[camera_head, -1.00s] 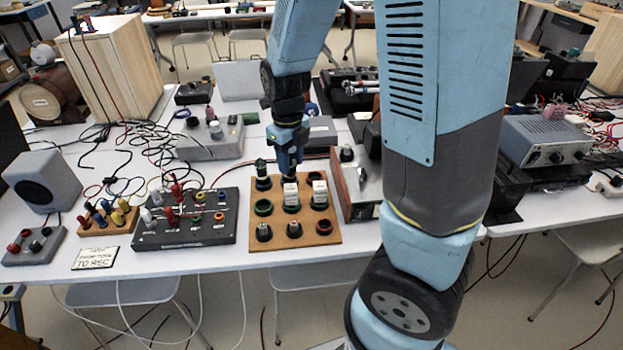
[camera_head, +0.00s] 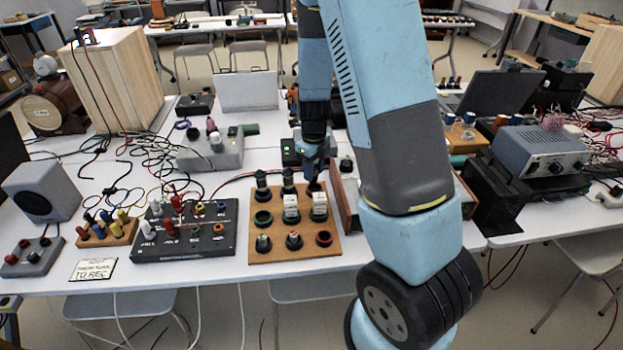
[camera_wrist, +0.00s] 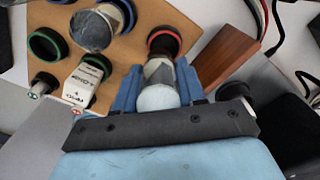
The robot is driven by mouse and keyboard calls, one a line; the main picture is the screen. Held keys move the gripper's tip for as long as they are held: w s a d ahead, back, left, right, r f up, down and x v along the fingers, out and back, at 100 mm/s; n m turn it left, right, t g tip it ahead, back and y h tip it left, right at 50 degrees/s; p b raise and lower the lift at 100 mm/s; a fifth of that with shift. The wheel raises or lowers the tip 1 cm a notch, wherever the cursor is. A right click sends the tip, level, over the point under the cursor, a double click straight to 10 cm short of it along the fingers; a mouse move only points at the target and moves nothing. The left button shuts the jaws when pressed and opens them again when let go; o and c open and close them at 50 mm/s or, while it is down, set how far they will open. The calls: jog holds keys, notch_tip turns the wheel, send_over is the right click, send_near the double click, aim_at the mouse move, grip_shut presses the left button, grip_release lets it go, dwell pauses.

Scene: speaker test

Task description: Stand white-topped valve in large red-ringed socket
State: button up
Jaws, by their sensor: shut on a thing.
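My gripper (camera_head: 315,172) is over the back right of the orange socket board (camera_head: 250,255). In the wrist view its blue fingers (camera_wrist: 158,80) are shut on the white-topped valve (camera_wrist: 157,98), whose grey body points toward a red-ringed socket (camera_wrist: 163,36). The valve overlaps the socket's near edge in that view; I cannot tell whether its lower end is inside. In the head view the held valve is hidden by my gripper. Another red-ringed socket (camera_head: 323,239) at the board's front right is empty.
White-labelled parts (camera_head: 291,208) stand in the board's middle row, beside an empty green-ringed socket (camera_head: 263,218). Dark-topped valves (camera_head: 262,180) stand in the back row. A brown wooden panel (camera_wrist: 222,55) is close on the right. A black panel (camera_head: 185,240) lies left of the board.

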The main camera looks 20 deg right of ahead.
aim_at(315, 178)
jog(key=shift+w+d+f, duration=0.3)
jog(key=shift+f, duration=1.75)
jog(key=o, duration=1.1)
jog(key=shift+o, duration=0.2)
